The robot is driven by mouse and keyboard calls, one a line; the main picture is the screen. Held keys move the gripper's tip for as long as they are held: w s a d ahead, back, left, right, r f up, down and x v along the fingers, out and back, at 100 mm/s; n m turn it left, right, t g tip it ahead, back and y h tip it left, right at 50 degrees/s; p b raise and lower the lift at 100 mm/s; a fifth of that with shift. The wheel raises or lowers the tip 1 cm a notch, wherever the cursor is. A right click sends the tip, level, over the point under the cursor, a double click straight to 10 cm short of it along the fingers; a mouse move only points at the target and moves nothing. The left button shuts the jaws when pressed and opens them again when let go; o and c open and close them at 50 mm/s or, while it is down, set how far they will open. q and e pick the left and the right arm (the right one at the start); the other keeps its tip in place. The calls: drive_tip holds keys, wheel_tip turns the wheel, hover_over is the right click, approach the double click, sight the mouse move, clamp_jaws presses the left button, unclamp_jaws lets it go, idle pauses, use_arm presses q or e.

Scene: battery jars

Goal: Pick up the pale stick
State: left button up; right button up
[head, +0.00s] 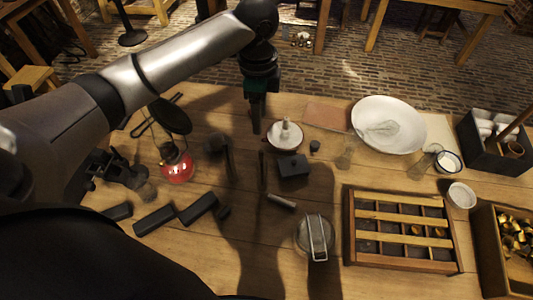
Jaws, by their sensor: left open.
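A short pale stick (281,201) lies on the wooden table near the middle of the head view, slightly slanted, with dark shadow around it. A white dish (272,142) with another pale upright piece (285,131) in it stands farther back. My left gripper (257,127) hangs pointing down beside the dish, well behind the pale stick and apart from it. It is open, and I see nothing held in it. My right gripper is not in view.
Near the stick are a dark block (294,167) and a strapped glass jar (315,238). A slatted wooden crate (350,230) stands to the right, a red lamp (177,170) and black bars (198,208) to the left. A large white basin (390,107) is at the back.

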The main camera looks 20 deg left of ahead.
sight(261, 151)
use_arm(q)
drive_tip(key=f, duration=0.8)
drive_tip(key=shift+s+f+b, duration=0.1)
drive_tip(key=shift+s+b, duration=0.15)
drive_tip(key=shift+b, duration=0.1)
drive_tip(key=shift+d+f, duration=0.15)
drive_tip(key=shift+f, duration=2.85)
clamp_jaws()
